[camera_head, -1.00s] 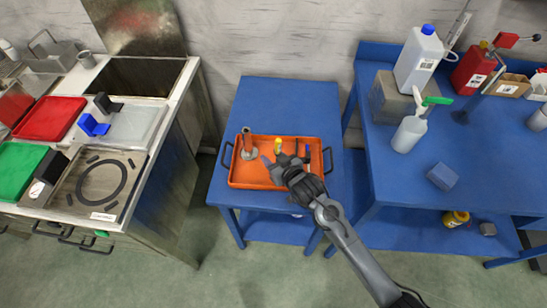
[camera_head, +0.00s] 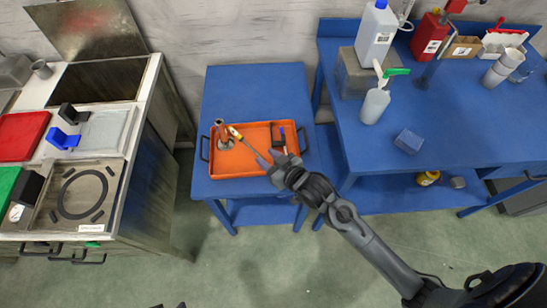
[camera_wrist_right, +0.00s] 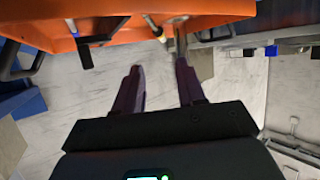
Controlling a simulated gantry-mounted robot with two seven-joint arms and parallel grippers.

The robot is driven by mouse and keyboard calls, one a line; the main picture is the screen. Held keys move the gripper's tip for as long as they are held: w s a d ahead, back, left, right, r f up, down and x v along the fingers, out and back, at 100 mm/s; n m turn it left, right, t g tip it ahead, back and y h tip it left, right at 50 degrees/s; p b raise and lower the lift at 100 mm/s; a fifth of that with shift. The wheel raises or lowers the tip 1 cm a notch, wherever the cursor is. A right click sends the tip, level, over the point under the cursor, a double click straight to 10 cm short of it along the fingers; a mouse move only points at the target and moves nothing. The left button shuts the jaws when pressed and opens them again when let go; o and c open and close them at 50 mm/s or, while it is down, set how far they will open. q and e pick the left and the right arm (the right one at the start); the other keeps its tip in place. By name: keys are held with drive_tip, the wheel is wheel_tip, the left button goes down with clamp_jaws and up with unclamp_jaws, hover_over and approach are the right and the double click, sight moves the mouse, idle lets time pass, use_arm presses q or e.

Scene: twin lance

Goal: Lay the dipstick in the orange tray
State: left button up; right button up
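The orange tray (camera_head: 258,134) sits on the blue table. The dipstick has a yellow handle (camera_head: 234,131) and a thin rod slanting down to the right; it shows within the tray's outline beside the copper-coloured tube on a grey base (camera_head: 223,142). Its far end is hidden at my right gripper (camera_head: 272,163), so I cannot tell whether it lies flat. In the wrist view the tray (camera_wrist_right: 215,9) is at the top, and my right gripper (camera_wrist_right: 160,75) has its fingers apart with nothing clearly between them. My left gripper is not in view.
A dark tool with a blue part (camera_head: 283,135) is at the tray's right side. A pump bottle (camera_head: 375,105) and blue block (camera_head: 408,141) stand on the right bench. A steel counter (camera_head: 110,160) is at the left. The blue table is clear behind the tray.

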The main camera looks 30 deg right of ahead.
drive_tip(key=shift+s+d+r, duration=0.1)
drive_tip(key=shift+s+r, duration=0.05)
drive_tip(key=shift+s, duration=0.45)
drive_tip(key=s+d+f+g+h, duration=0.1)
drive_tip(key=s+g, duration=0.3)
drive_tip(key=s, duration=0.7)
drive_tip(key=s+d+f+g+h, duration=0.1)
drive_tip(key=s+g, duration=0.4)
drive_tip(key=s, duration=0.6)
drive_tip(key=shift+s+d+f+g+h, duration=0.25)
drive_tip(key=shift+s+f+g+h, duration=0.05)
drive_tip(key=shift+f, duration=0.6)
wheel_tip(320, 180, up, 42)
drive_tip(key=p, duration=4.1)
drive_tip(key=shift+f+p, duration=0.2)
drive_tip(key=shift+p, duration=0.15)
